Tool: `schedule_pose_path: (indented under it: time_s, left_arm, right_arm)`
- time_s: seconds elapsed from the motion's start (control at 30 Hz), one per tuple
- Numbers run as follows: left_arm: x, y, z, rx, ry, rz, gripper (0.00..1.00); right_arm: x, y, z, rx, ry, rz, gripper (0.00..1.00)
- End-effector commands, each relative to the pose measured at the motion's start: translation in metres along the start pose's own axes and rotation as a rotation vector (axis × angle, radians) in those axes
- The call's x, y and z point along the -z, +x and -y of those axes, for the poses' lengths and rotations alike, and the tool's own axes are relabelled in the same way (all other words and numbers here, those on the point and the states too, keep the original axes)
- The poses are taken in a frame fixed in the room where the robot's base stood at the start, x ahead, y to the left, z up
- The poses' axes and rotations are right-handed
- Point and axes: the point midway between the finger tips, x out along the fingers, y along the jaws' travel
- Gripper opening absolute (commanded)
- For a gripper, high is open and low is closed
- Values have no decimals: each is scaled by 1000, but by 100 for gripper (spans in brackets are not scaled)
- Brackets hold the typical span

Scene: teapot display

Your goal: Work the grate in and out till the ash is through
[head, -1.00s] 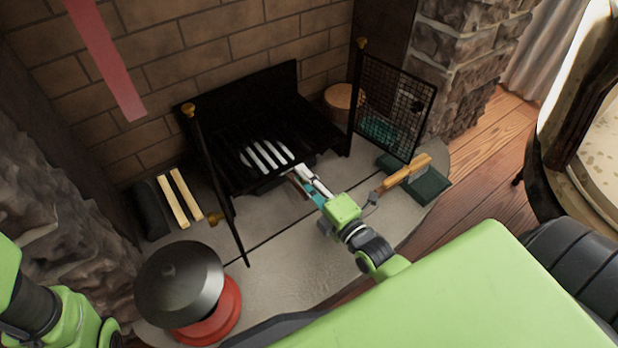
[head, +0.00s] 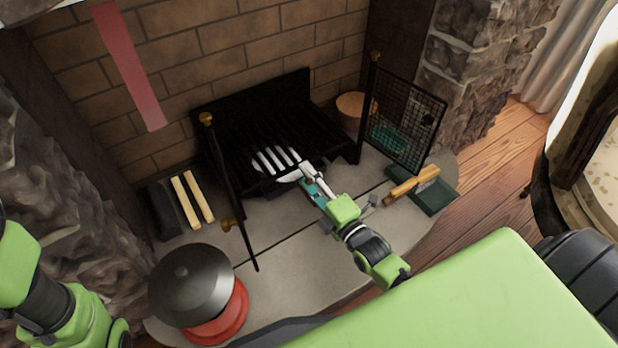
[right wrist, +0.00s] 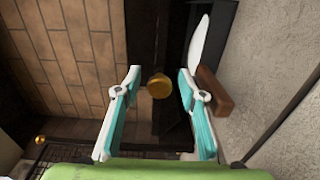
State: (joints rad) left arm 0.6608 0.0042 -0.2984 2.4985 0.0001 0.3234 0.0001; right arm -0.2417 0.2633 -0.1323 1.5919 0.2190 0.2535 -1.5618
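The black grate (head: 292,132) stands in the fireplace, with pale ash (head: 275,158) showing in stripes between its bars near the front. My right gripper (head: 307,176) is at the grate's front edge. In the right wrist view its two teal-and-white fingers (right wrist: 159,74) are spread, with a brass knob (right wrist: 159,86) between them and a visible gap on each side. A pale, rounded flat piece (right wrist: 199,42) with a brown block (right wrist: 213,91) lies by the right-hand finger. What the knob is fixed to is unclear. My left arm enters at the left edge; its gripper is out of view.
A mesh screen panel (head: 405,115) stands open right of the grate, and another panel (head: 228,185) stands edge-on at left. A brush (head: 412,186) lies on a green dustpan (head: 436,195). A dark-lidded red pot (head: 190,284) stands front left. Wood sticks (head: 190,200) lie left.

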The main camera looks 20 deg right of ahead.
Motion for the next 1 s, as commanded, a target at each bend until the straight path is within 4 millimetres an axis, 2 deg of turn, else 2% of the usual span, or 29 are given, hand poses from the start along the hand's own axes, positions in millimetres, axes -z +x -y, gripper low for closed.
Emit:
schedule_pose_path:
  time_s: [0.17, 0.4, 0.6, 0.77, 1.0]
  left_arm:
    - [-1, 0, 0, 1, -1, 2, 40]
    - [-2, -1, 0, 1, -2, 4, 40]
    - [-2, -1, 0, 1, -2, 5, 40]
    - [-2, -1, 0, 1, -2, 6, 40]
    - [-2, -1, 0, 1, -2, 6, 40]
  right_arm:
    - [0, -19, 2, 3, 0, 0, 37]
    - [0, -70, 2, 5, 0, -1, 37]
    - [0, -104, 1, 3, 0, -1, 37]
    - [0, -116, 0, 0, 0, 0, 37]
    - [0, -118, 0, -1, 0, -1, 37]
